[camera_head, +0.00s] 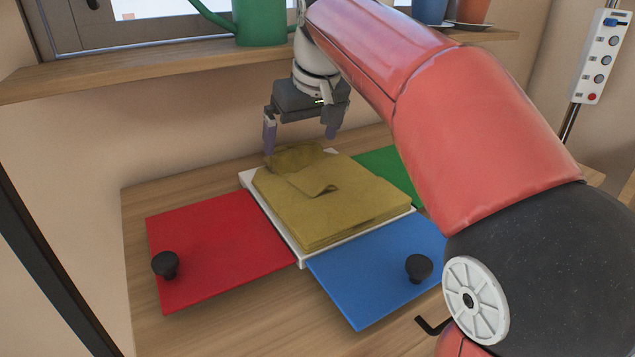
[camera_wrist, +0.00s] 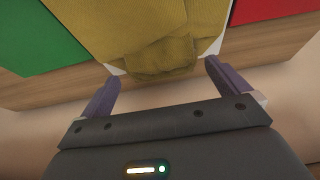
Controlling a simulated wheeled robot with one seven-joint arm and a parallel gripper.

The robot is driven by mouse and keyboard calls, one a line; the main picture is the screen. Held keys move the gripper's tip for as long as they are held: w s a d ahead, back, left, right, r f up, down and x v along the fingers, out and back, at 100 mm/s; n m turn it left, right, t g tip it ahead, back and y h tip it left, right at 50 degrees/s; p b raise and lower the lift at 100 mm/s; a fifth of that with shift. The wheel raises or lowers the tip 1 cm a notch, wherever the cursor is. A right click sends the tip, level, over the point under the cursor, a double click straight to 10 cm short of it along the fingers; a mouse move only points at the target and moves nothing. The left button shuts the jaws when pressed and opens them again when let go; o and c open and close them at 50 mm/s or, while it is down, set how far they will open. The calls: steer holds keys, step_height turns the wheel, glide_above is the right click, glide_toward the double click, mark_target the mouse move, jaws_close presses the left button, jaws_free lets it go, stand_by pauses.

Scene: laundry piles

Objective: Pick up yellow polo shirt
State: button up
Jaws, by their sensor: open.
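The yellow polo shirt (camera_head: 330,200) lies folded flat in a stack on a white board (camera_head: 300,252) in the middle of the wooden table. Its collar end is at the back, partly raised and rumpled. My gripper (camera_head: 300,140) is above the back edge of the shirt, its two fingers apart and empty. In the wrist view the shirt (camera_wrist: 140,30) fills the upper middle, and its rumpled end lies just beyond and between the fingertips of my gripper (camera_wrist: 162,82). I cannot tell whether the fingers touch the cloth.
A red panel (camera_head: 215,250) with a black knob lies left, a blue panel (camera_head: 375,270) with a black knob lies front right, and a green panel (camera_head: 388,168) lies back right. A wall and a shelf (camera_head: 150,72) with a green watering can (camera_head: 260,22) stand close behind.

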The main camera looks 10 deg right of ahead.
mark_target(299, 152)
steer(key=x, duration=0.3)
steer(key=shift+f, duration=0.1)
steer(key=shift+c, duration=0.4)
steer(key=c, duration=0.6)
steer(key=shift+c, duration=0.2)
